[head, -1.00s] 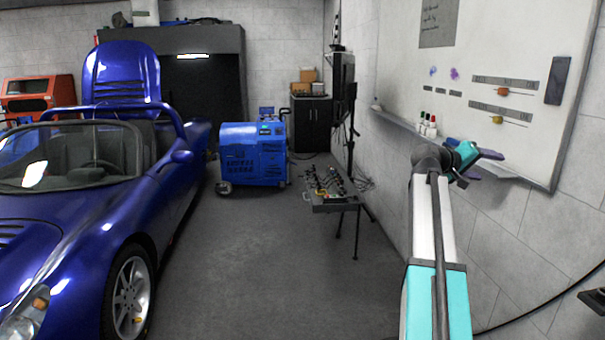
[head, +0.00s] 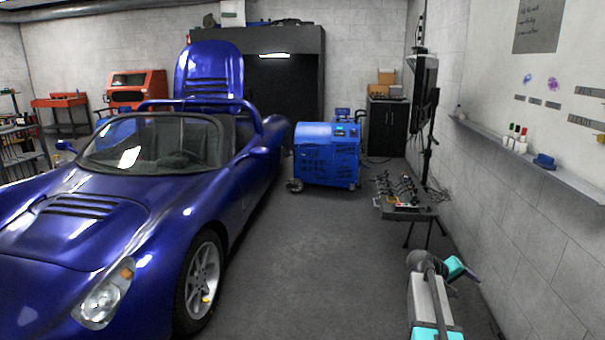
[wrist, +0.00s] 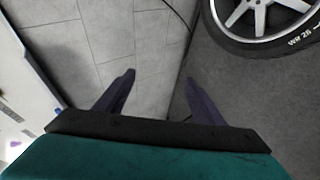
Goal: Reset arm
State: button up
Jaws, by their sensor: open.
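My gripper (wrist: 158,92) shows in the wrist view with its two dark fingers spread apart and nothing between them. Beyond the fingers are the grey tiled wall and the dark floor. In the head view my arm is low at the lower right, folded, and the gripper end (head: 461,270) points to the right, between the tool stand and the wall. The fingers are small there and partly hidden by the teal wrist part.
A blue sports car (head: 130,205) fills the left. A blue machine (head: 327,160) stands at the back. A tool stand (head: 405,210) is ahead of my arm. A whiteboard (head: 545,90) with a tray hangs on the right wall. A wheel (wrist: 275,22) shows in the wrist view. The middle floor is clear.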

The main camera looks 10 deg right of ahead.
jog(key=s+a+f+n+g+y, duration=0.1)
jog(key=s+a+f, duration=0.3)
jog(key=a+f, duration=0.5)
jog(key=s+a+f+n+y+p, duration=0.15)
jog(key=s+a+f, duration=0.25)
jog(key=a+f, duration=0.45)
jog(key=s+a+f+g+y, duration=0.15)
jog(key=s+a+f, duration=0.35)
jog(key=f, duration=0.6)
jog(key=s+a+f+g+y, duration=0.2)
jog(key=s+a+f, duration=0.3)
jog(key=s+a, duration=0.5)
jog(key=s+a+f+m+g+y, duration=0.1)
jog(key=s+a+f+y, duration=0.3)
jog(key=s+a, duration=0.7)
jog(key=s+f+g, duration=0.1)
jog(key=s+f, duration=0.1)
jog(key=s, duration=0.5)
jog(key=shift+s+a+f+g+y, duration=0.15)
jog(key=shift+a+f+g+y, duration=0.15)
jog(key=shift+g, duration=0.05)
jog(key=c, duration=0.8)
jog(key=shift+d, duration=0.1)
